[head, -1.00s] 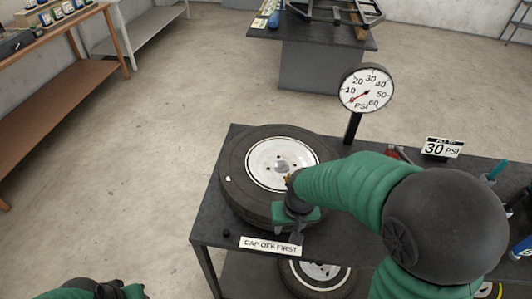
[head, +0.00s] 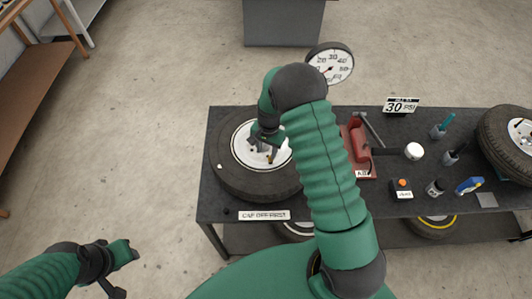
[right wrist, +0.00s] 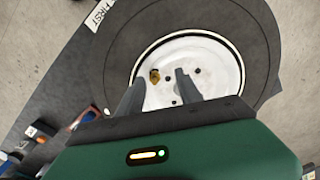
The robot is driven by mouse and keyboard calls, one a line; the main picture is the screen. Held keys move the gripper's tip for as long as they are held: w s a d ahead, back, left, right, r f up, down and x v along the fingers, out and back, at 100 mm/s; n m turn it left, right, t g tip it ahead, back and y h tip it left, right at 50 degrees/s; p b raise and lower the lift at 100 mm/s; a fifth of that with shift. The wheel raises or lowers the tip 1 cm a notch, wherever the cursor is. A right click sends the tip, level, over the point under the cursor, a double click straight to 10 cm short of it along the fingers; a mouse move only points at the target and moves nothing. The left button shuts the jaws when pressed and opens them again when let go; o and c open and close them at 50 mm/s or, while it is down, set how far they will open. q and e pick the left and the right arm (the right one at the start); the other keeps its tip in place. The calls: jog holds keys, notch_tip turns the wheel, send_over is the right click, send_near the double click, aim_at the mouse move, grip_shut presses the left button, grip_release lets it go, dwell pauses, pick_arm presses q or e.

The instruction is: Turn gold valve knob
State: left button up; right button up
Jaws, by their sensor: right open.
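The gold valve knob (right wrist: 154,76) is a small brassy piece on the white wheel rim (right wrist: 215,62) in the right wrist view. In the head view my right gripper hides it or it is too small to tell. The wheel's black tyre (head: 232,178) lies flat on the dark table. My right gripper (head: 263,152) is open above the rim, pointing down. In the right wrist view its two fingers (right wrist: 158,88) stand apart, with the knob showing between them, near the left finger; I cannot tell whether they touch it. My left gripper (head: 115,262) is at the lower left, away from the table.
A round PSI gauge (head: 330,63) stands behind the tyre, partly hidden by my arm. A "CAP OFF FIRST" label (head: 264,215) is on the front edge. A red tool (head: 357,140), a "30 PSI" sign (head: 401,105) and another tyre (head: 508,140) are to the right.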

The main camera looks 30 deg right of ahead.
aim_at(269, 159)
jog(key=f, duration=0.1)
jog(key=d+f, duration=0.1)
jog(key=f, duration=0.1)
jog(key=shift+d+f+p, duration=0.3)
jog(key=shift+d+p, duration=0.1)
jog(key=shift+s+d+f, duration=0.15)
jog(key=shift+d+f, duration=0.6)
jog(key=shift+f, duration=0.05)
jog(key=shift+d+f, duration=0.1)
jog(key=shift+d, duration=0.05)
jog(key=shift+a, duration=0.55)
jog(key=shift+c, duration=0.4)
jog(key=shift+a+r, duration=0.3)
jog(key=shift+a, duration=0.4)
jog(key=c, duration=0.5)
jog(key=shift+a, duration=0.1)
jog(key=shift+c, duration=1.1)
jog(key=shift+r, duration=0.1)
grip_shut()
jog(key=shift+d, duration=0.75)
jog(key=shift+a, duration=0.35)
pick_arm(q)
jog(key=shift+s+d+r, duration=0.25)
jog(key=shift+d+r, duration=0.6)
jog(key=shift+d, duration=0.1)
